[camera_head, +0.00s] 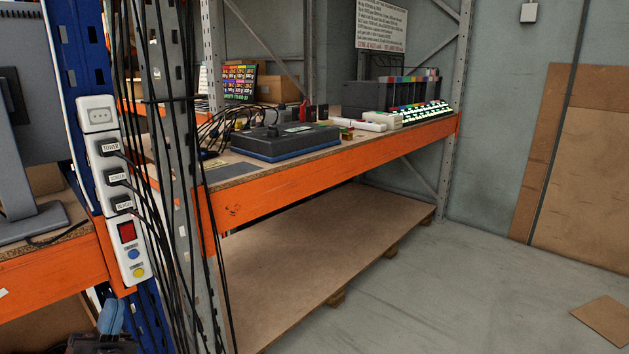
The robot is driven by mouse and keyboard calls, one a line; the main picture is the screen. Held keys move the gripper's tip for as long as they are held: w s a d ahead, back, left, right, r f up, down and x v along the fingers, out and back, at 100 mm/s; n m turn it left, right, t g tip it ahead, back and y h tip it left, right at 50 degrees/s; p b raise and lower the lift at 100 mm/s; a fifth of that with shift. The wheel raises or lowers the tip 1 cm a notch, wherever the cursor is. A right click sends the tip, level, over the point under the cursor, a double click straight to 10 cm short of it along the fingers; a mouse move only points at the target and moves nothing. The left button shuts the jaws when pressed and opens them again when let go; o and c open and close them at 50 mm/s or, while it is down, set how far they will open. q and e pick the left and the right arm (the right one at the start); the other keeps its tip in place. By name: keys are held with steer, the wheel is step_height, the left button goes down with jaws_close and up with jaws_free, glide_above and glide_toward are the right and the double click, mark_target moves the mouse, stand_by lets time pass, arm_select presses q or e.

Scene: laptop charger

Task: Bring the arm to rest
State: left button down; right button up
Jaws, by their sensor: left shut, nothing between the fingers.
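My left gripper (111,317) shows at the bottom left edge of the head view, with its dark body cut off by the frame. Its fingers point up and are shut with nothing between them. It is below the lower end of a white power strip (130,228) and apart from it. My right gripper is not in view.
The power strip is on a blue rack post (84,60), with several black plugs in it. Black cables hang beside it. An orange-edged shelf (290,188) carries a dark blue-grey case (285,140). A monitor stand (30,215) is at left. Floor at right is mostly clear.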

arm_select(q)
steer(key=s+d+f+n+g+y, duration=0.15)
steer(key=s+d+f+g, duration=0.25)
steer(key=s+f+g, duration=0.6)
steer(key=s+d+f+n+g, duration=0.35)
steer(key=s+f, duration=0.55)
steer(key=s, duration=0.5)
steer(key=s+f+n+g+y, duration=0.1)
steer(key=s+n+g+y, duration=0.3)
steer(key=s, duration=0.8)
arm_select(e)
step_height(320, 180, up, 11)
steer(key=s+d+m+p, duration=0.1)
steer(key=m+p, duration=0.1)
steer(key=p, duration=1.5)
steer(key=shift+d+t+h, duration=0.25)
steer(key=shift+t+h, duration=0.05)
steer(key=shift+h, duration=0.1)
arm_select(q)
step_height(320, 180, up, 10)
steer(key=d+n+y, duration=0.1)
steer(key=n, duration=0.4)
steer(key=shift+d+r+t, duration=0.15)
steer(key=shift+d+t, duration=0.2)
steer(key=shift+t, duration=0.1)
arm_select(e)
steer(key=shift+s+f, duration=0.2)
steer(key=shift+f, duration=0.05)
